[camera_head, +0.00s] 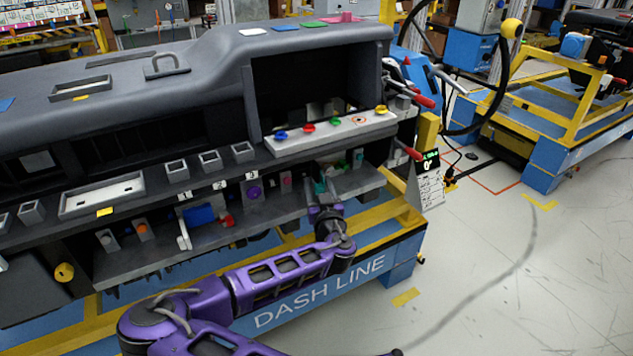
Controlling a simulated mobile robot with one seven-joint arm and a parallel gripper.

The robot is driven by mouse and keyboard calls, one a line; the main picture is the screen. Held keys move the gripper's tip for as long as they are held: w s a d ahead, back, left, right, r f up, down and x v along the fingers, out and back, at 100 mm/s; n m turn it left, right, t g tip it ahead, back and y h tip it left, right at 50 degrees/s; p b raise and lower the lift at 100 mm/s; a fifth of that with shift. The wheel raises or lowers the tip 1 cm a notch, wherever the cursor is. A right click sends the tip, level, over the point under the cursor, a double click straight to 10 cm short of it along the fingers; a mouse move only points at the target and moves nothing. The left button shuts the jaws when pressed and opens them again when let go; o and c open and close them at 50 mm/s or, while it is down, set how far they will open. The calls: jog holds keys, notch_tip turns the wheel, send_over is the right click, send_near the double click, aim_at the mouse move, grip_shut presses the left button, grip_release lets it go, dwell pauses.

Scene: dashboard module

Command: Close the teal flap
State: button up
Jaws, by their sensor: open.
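A small teal piece (319,187), which looks like the teal flap, shows at the right end of the dashboard's lower shelf. My gripper and wrist cover much of it, so I cannot tell how far open it stands. My gripper (320,188) is open and reaches in from the front right at that spot. It is very close to the teal piece; I cannot tell whether they touch. My purple arm stretches from the lower left of the picture up to it.
The grey dashboard (215,60) fills the left and centre. Along its lower shelf (130,268) are a blue-and-red part (203,215), a purple knob (253,192) and a small green part (357,158). A white strip (335,132) with coloured knobs sits above. Open floor (490,270) lies at right.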

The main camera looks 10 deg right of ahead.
jog(key=shift+w, duration=1.05)
grip_shut()
